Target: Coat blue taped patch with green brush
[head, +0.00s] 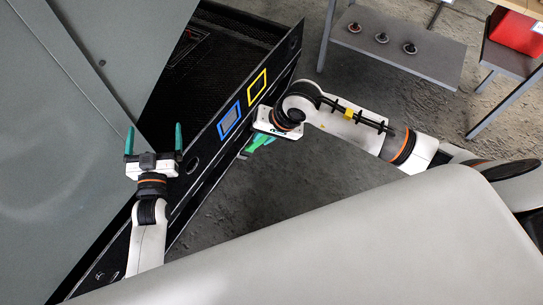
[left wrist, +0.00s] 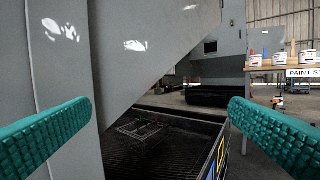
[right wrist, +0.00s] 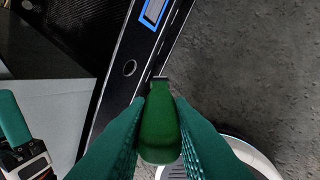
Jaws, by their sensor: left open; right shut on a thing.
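The blue taped patch (head: 229,120) is a blue square outline with a grey middle on the black panel. Its lower part shows at the top of the right wrist view (right wrist: 154,12). My right gripper (head: 258,143) is shut on the green brush (right wrist: 160,125), holding its green handle between both fingers. The brush's tip points toward the panel, below the blue patch; I cannot tell whether it touches. My left gripper (head: 152,142) is open and empty, with its teal fingers (left wrist: 40,135) wide apart, left of the patch near the grey sheet.
A yellow taped patch (head: 257,84) sits right of the blue one. A grey bench (head: 400,45) with several small round parts stands at the upper right, beside a red container (head: 515,30). A large grey enclosure wall (head: 60,120) fills the left.

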